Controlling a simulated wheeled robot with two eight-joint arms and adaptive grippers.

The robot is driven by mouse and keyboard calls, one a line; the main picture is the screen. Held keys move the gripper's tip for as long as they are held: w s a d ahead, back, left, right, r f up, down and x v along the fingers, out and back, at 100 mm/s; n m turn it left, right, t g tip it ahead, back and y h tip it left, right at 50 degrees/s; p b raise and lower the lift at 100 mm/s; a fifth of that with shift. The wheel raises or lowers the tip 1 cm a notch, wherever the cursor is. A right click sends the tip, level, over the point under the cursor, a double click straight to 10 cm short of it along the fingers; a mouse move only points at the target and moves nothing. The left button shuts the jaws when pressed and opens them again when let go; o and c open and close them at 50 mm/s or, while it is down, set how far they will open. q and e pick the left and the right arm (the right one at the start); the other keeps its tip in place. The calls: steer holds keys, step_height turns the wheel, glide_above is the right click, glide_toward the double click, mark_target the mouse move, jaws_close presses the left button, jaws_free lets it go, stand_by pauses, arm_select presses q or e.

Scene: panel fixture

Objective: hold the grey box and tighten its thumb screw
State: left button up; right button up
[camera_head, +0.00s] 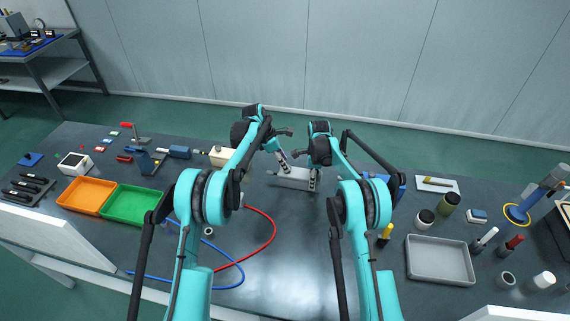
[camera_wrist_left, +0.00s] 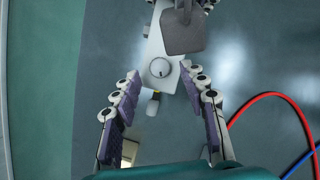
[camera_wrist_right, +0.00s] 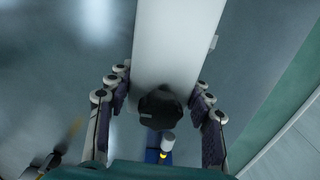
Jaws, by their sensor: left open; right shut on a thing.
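The grey box (camera_head: 291,178) is a long pale block over the middle of the bench. My right gripper (camera_head: 313,178) is shut on its right end; in the right wrist view the fingers (camera_wrist_right: 160,88) lie along both sides of the box (camera_wrist_right: 178,40). A dark rounded knob (camera_wrist_right: 160,108) shows between them; I cannot tell what it belongs to. The thumb screw (camera_wrist_left: 158,67) is a round grey knob with a pale mark on the box's other end. My left gripper (camera_head: 283,157) is open, its fingertips (camera_wrist_left: 160,76) to either side of the screw, apparently not touching it.
An orange tray (camera_head: 86,195) and a green tray (camera_head: 132,204) stand at the left. Red (camera_head: 273,232) and blue hoses curve over the bench in front. A grey tray (camera_head: 439,260), bottles and tools are at the right. The bench between my arms is mostly clear.

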arm_select(q)
steer(key=shift+x, duration=0.85)
jaws_close()
steer(key=shift+w+m+g, duration=0.1)
steer(key=shift+m+g, duration=0.35)
steer(key=shift+m, duration=0.75)
steer(key=shift+w+m+g, duration=0.1)
steer(key=shift+m+g, duration=0.35)
steer(key=shift+m, duration=0.75)
jaws_free()
steer(key=shift+r, duration=0.1)
